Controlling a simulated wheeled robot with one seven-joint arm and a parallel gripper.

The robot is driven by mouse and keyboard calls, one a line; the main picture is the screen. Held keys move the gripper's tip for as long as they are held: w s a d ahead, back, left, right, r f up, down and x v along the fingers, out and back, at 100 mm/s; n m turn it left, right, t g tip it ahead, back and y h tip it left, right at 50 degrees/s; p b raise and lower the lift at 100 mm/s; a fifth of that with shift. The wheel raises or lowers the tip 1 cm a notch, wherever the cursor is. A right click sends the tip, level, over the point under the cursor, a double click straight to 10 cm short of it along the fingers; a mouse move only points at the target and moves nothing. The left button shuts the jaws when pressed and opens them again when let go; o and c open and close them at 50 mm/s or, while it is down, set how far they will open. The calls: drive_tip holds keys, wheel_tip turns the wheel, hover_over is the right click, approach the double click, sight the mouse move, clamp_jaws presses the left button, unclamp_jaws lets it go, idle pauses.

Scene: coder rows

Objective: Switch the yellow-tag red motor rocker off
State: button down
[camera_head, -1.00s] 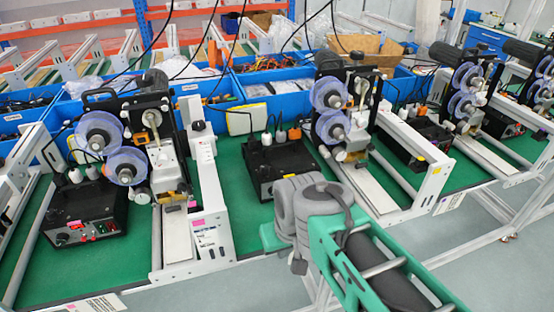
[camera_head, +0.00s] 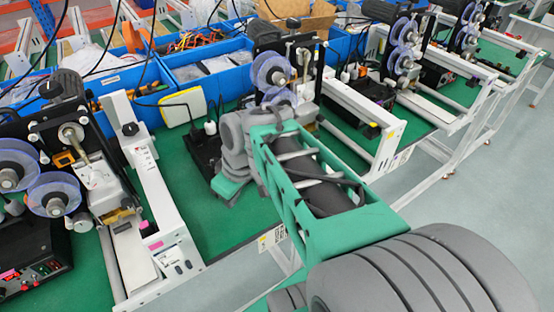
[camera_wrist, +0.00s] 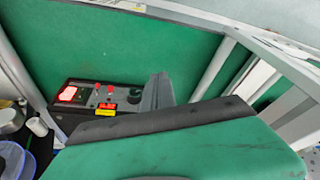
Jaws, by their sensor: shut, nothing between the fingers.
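In the wrist view a black control box (camera_wrist: 85,122) stands on the green bench top. A large red rocker (camera_wrist: 68,94), glowing bright, is on the left of its panel. A yellow tag (camera_wrist: 104,112) sits below a small red display, right of the rocker. My gripper (camera_wrist: 157,92) is shut and empty; its grey fingers are at the right part of the panel, well right of the rocker. Whether they touch the box I cannot tell.
Another black box (camera_head: 33,262) with a pink tag is at the lower left. Reel machines (camera_head: 75,165) and white rails (camera_head: 165,215) flank the work spot. Blue bins (camera_head: 205,70) stand behind. Green bench top is clear in front of the box.

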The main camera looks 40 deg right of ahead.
drive_tip(key=s+d+r+n+t+y+p, duration=0.1)
drive_tip(key=d+n, duration=0.4)
drive_tip(key=d, duration=0.5)
drive_tip(key=s+d+r+n+t+y+p, duration=0.1)
drive_tip(key=s+d+r+n+t+y, duration=0.1)
drive_tip(key=d+n, duration=0.4)
drive_tip(key=d, duration=0.5)
drive_tip(key=shift+s+d+r+n+p, duration=0.2)
drive_tip(key=shift+s+d+n+p, duration=0.05)
drive_tip(key=shift+d+n+p, duration=0.05)
drive_tip(key=p+x, duration=0.1)
drive_tip(key=x, duration=0.9)
drive_tip(key=shift+w+a+r, duration=0.15)
drive_tip(key=w, duration=0.1)
drive_tip(key=w+p, duration=0.1)
drive_tip(key=shift+w+r, duration=0.35)
drive_tip(key=shift+w, duration=0.6)
drive_tip(key=shift+d, duration=0.35)
